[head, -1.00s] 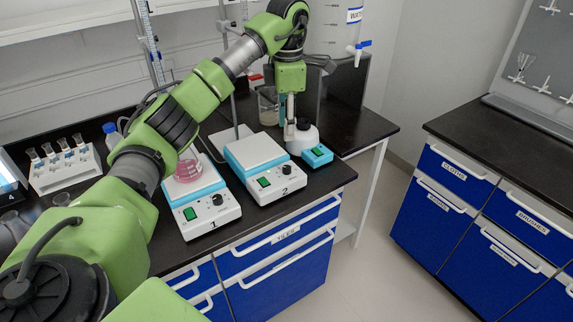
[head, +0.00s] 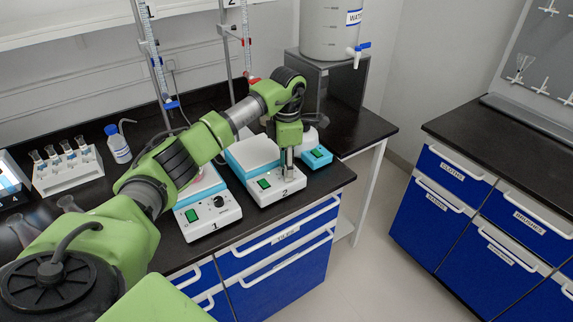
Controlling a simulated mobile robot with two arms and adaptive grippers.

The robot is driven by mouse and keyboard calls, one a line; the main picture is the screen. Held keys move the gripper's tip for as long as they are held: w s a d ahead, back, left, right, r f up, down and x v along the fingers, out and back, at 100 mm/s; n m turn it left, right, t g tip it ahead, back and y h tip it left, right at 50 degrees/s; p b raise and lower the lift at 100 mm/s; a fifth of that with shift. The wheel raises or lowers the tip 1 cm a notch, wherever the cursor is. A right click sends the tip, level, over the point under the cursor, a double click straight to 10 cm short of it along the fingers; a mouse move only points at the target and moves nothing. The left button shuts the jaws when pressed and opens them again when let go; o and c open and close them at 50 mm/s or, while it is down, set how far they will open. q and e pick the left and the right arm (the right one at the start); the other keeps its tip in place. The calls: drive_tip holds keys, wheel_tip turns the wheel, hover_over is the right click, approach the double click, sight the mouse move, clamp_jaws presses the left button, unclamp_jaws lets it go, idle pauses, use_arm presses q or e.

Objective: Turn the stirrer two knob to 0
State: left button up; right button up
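Stirrer two (head: 262,184) is a white and light-blue hot plate stirrer with a "2" on its front and a green switch (head: 264,184) at its front left. My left gripper (head: 288,175) points straight down at the right part of its front panel, where the knob sits. The knob is hidden behind the gripper, so its setting cannot be read. The fingers look close together, but whether they are shut on the knob is not clear. My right gripper is not in view.
Stirrer one (head: 208,215) stands to the left, partly under my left arm. A small blue device (head: 317,156) sits close on the right. A water tank (head: 332,30) stands on a dark stand behind. A tube rack (head: 68,168) and wash bottle (head: 118,145) are at left.

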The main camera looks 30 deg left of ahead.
use_arm(q)
drive_tip(key=shift+c, duration=0.4)
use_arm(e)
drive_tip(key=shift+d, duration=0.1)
use_arm(q)
clamp_jaws()
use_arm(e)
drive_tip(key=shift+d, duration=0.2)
use_arm(q)
drive_tip(key=shift+n, duration=0.4)
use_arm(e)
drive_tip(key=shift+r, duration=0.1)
use_arm(q)
drive_tip(key=n+p, duration=0.1)
drive_tip(key=n, duration=0.4)
drive_tip(key=shift+r+n, duration=0.1)
drive_tip(key=shift+n, duration=0.2)
drive_tip(key=n, duration=0.4)
drive_tip(key=shift+n+p, duration=0.3)
drive_tip(key=shift+p, duration=0.1)
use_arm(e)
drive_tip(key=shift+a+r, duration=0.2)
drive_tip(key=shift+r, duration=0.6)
use_arm(q)
drive_tip(key=shift+g, duration=0.3)
drive_tip(key=shift+w, duration=0.1)
drive_tip(key=shift+o, duration=0.4)
unclamp_jaws()
